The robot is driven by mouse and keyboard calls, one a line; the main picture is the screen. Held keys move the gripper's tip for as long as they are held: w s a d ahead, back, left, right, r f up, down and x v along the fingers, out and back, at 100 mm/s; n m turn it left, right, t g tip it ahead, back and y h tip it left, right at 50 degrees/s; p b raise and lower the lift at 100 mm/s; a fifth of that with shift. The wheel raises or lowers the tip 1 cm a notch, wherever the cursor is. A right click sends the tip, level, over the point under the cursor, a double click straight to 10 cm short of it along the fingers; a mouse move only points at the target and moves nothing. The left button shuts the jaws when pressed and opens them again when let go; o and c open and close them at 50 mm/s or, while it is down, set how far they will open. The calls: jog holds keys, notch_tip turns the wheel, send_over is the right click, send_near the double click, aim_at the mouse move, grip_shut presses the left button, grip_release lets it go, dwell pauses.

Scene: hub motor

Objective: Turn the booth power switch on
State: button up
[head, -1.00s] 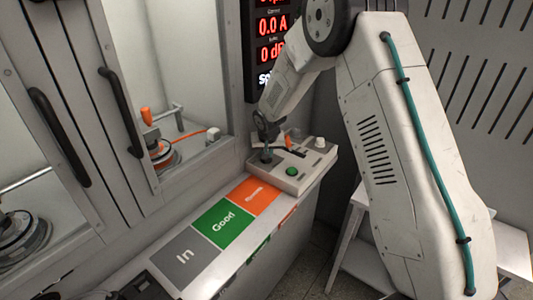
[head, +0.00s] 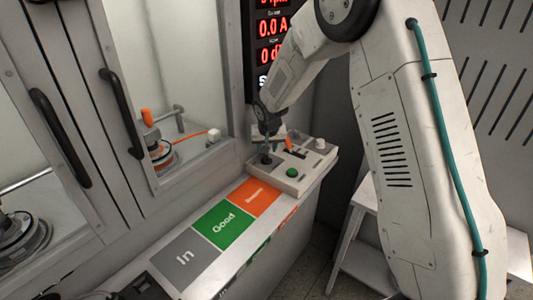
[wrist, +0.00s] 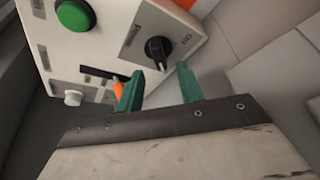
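The control box (head: 305,183) sits at the far end of the ledge. Whether a finger touches the switch cannot be told.
The box also carries a green button (head: 292,172), an orange lever (head: 289,145) and a white knob (head: 320,143). The lever is close to my left finger in the wrist view. A booth wall with black handles (head: 60,138) stands left; a red display (head: 270,40) hangs behind.

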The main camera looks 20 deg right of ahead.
jog(key=shift+v, duration=1.45)
jog(key=s, duration=0.1)
jog(key=s+f+g, duration=0.1)
jog(key=s, duration=0.1)
jog(key=s+n+g, duration=0.1)
jog(key=s, duration=0.1)
jog(key=shift+d+f, duration=0.35)
jog(key=shift+f, duration=0.05)
jog(key=s+d+r, duration=0.1)
jog(key=s+r, duration=0.6)
jog(key=s, duration=0.6)
jog(key=s+d+r, duration=0.1)
jog(key=s+r, duration=0.6)
jog(key=s, duration=0.7)
jog(key=s+d+r+n+g, duration=0.1)
jog(key=s+r, duration=0.6)
jog(key=s, duration=0.7)
jog(key=shift+r+y, duration=0.2)
jog(key=shift+y, duration=0.2)
jog(key=shift+d, duration=0.1)
